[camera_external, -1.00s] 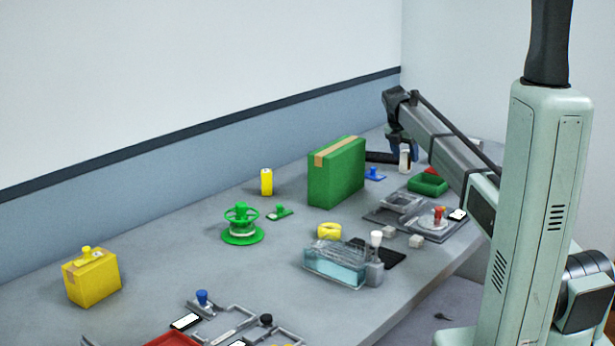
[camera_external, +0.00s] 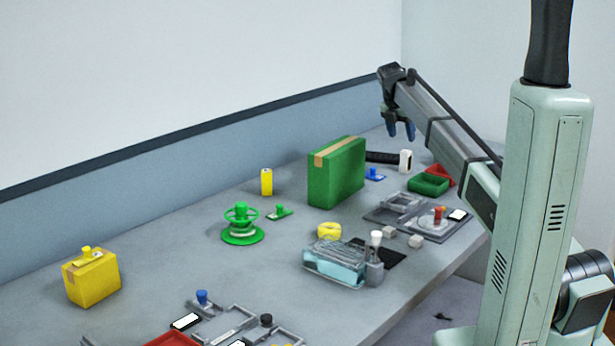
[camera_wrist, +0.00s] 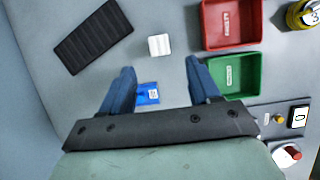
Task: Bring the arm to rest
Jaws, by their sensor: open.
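My gripper (camera_external: 401,131) is raised above the far right part of the table in the external view. Its two blue fingers stand apart with nothing between them. In the wrist view my gripper (camera_wrist: 157,82) points down over the table, and its fingers are spread wide. A white block (camera_wrist: 160,45) lies beyond the fingertips there; it stands upright in the external view (camera_external: 405,161). A blue piece (camera_wrist: 147,94) lies on the table below, seen between the fingers.
A green tray (camera_wrist: 236,75) and a red tray (camera_wrist: 232,24) lie to the right in the wrist view. A black ridged strip (camera_wrist: 93,37) lies at left. The tall green box (camera_external: 337,172) stands left of my gripper. Bare table (camera_external: 170,258) lies further left.

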